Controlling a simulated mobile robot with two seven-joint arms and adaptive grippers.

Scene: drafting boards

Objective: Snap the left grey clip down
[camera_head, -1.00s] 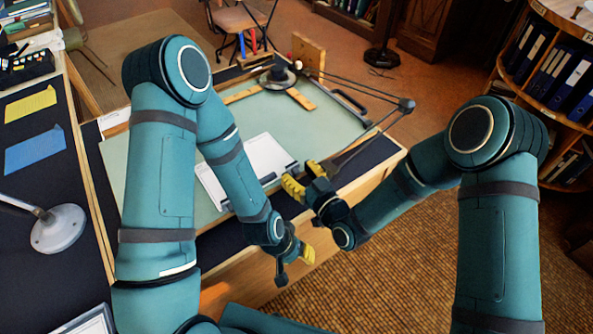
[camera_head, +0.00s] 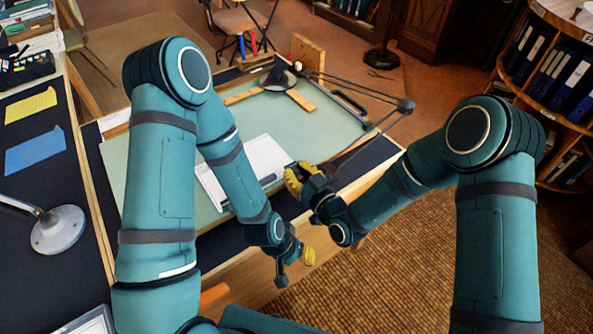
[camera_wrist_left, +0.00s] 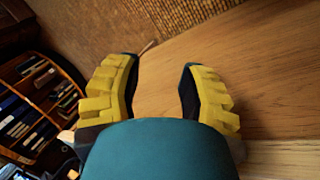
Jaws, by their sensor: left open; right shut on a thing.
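A white sheet (camera_head: 252,164) lies on the pale green drafting board (camera_head: 130,170). A small dark grey clip (camera_head: 268,180) sits at its front edge, right of my left forearm. A dark spot left of that forearm may be the left grey clip, but it is too small to tell. My right gripper (camera_head: 292,180) is shut at the sheet's right front corner, seemingly on the right grey clip, which its fingers hide. My left gripper (camera_head: 306,255) is open and empty, off the board's front side. In the left wrist view, its yellow fingers (camera_wrist_left: 158,92) stand apart over bare wood and carpet.
A drafting arm with a round dark base (camera_head: 278,80) stands at the board's back. A desk with a yellow sheet (camera_head: 30,105), a blue sheet (camera_head: 36,151) and a lamp base (camera_head: 58,229) is at left. A binder shelf (camera_head: 545,75) is at right.

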